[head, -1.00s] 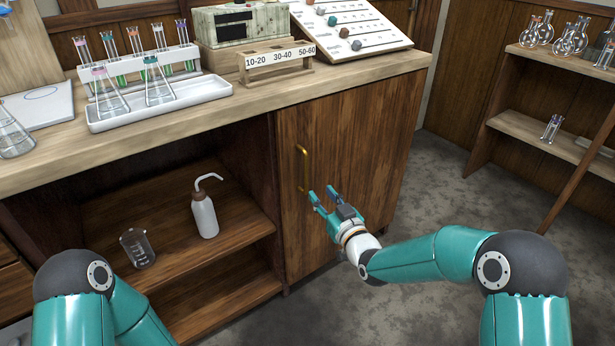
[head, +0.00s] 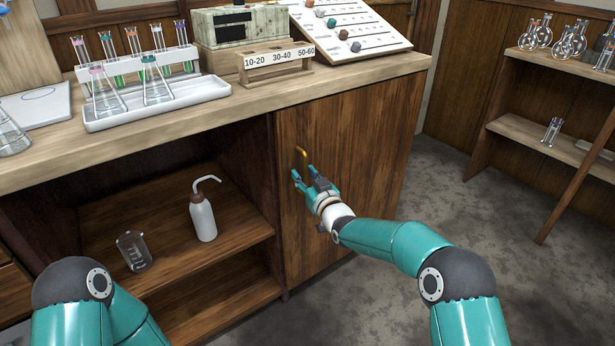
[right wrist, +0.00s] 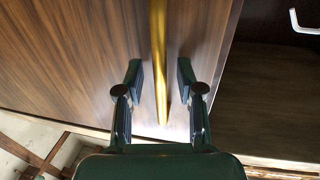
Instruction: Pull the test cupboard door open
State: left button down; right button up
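The cupboard door (head: 345,130) is a dark wood panel under the right end of the bench, and it looks shut. Its upright brass handle (head: 303,153) is near the door's left edge, its lower part hidden behind my right gripper (head: 303,174). In the right wrist view the handle (right wrist: 159,60) runs between the two fingers of the right gripper (right wrist: 160,80). Gaps show on both sides of the handle, so the gripper is open around it. My left gripper is out of view; only part of my left arm shows at the lower left.
An open compartment left of the door holds a wash bottle (head: 203,217) and a beaker (head: 134,250). A rack of flasks and tubes (head: 160,105) and a labelled wooden stand (head: 277,64) are on the bench top. Bare floor (head: 420,210) lies right of the door.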

grip_shut()
